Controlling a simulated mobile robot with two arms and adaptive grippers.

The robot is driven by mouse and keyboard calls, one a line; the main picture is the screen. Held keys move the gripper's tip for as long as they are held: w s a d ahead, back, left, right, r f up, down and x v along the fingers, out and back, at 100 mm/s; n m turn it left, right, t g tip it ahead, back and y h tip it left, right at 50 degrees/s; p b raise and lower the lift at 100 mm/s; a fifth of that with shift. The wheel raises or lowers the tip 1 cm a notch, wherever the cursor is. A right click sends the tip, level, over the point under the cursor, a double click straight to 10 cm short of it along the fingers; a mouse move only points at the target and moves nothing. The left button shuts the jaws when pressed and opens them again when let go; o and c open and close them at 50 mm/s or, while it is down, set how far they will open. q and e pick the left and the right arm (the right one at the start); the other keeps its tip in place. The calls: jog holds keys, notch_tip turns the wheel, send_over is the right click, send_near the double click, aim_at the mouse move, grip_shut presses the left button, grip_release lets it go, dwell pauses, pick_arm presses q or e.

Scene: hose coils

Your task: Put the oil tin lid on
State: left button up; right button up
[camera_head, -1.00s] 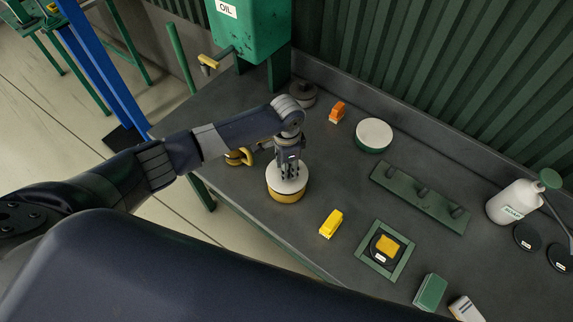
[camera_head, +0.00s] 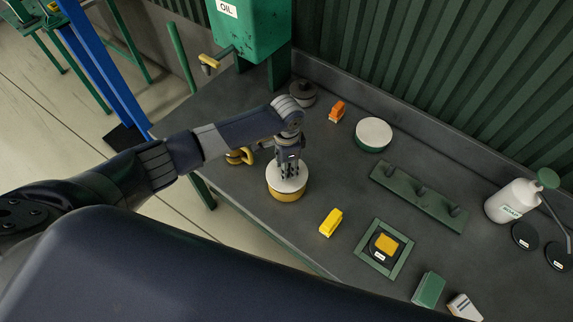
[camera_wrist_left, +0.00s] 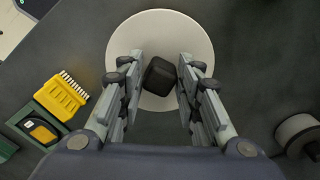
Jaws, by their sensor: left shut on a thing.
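A round pale disc with a black knob (camera_wrist_left: 160,76), seen from above in the left wrist view, is between the fingers of my left gripper (camera_wrist_left: 156,95). In the head view this pale round top (camera_head: 274,179) has a yellow side (camera_head: 287,196) below it, standing at the bench's near edge. My left gripper (camera_head: 289,172) points down and is shut on the knob. I cannot tell whether the pale top is a separate lid resting on a yellow tin. A green round tin with a white top (camera_head: 374,133) stands further right. My right gripper is out of view.
An orange block (camera_head: 337,111) and a dark round pot (camera_head: 303,94) stand behind. A yellow brush (camera_head: 331,223), a green square frame (camera_head: 402,262) and a green pegged rack (camera_head: 420,197) lie to the right. A soap bottle (camera_head: 512,202) stands far right. The green OIL tank (camera_head: 250,30) is at the back.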

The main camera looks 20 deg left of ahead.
pick_arm(q)
jog(key=shift+f+b, duration=0.55)
jog(key=shift+f, duration=0.45)
dwell(0.4)
jog(key=shift+r, duration=0.1)
dwell(0.4)
jog(key=o, duration=1.1)
notch_tip(320, 180, up, 12)
